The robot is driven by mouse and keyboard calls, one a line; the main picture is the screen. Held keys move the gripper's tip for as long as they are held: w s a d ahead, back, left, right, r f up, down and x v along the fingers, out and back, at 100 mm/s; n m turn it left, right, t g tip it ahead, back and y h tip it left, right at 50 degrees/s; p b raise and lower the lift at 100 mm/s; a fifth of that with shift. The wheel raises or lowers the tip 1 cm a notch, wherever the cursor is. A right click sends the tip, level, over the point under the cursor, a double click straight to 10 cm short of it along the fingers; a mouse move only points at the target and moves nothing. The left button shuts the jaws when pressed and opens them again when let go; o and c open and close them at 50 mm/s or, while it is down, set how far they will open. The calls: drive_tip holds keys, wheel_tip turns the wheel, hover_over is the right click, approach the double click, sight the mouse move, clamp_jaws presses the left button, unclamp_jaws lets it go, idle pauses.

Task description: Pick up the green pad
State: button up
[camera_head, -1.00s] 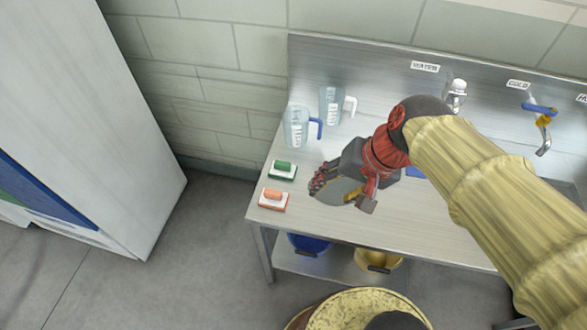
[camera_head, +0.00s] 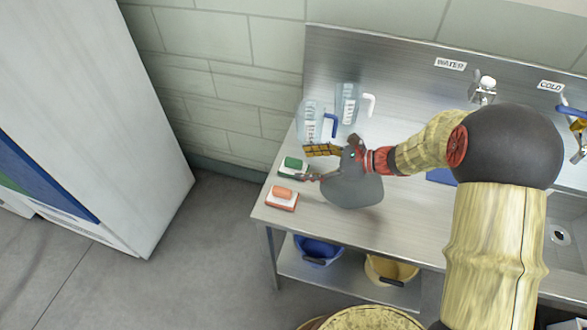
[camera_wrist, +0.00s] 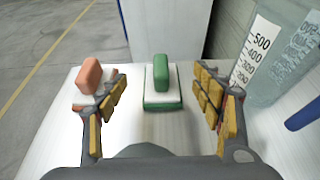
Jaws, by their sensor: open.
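The green pad (camera_head: 292,165) lies on the left end of the metal counter, a white and green block with a green handle on top. In the wrist view the green pad (camera_wrist: 162,88) is in the middle, ahead of and between my fingers. My gripper (camera_head: 312,164) is open and empty, just right of the pad in the head view. In the wrist view my gripper (camera_wrist: 160,100) has its yellow-padded fingers spread to either side. I see no contact with the pad. Part of the pad's right side is close to a finger in the head view.
An orange pad (camera_head: 282,198) sits in front of the green one; it is close to my left finger in the wrist view (camera_wrist: 90,78). A blue-handled jug (camera_head: 311,122) and a white-handled jug (camera_head: 347,102) stand behind. The counter's (camera_head: 262,212) left edge is near.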

sight(293, 163)
drive_tip(key=b+x, duration=0.2)
drive_tip(key=x, duration=0.2)
drive_tip(key=shift+d+f, duration=0.15)
drive_tip(key=shift+w+a+f, duration=0.1)
drive_tip(key=shift+w+a, duration=0.15)
drive_tip(key=shift+a, duration=0.3)
drive_tip(key=c, duration=1.3)
drive_tip(key=shift+c, duration=0.2)
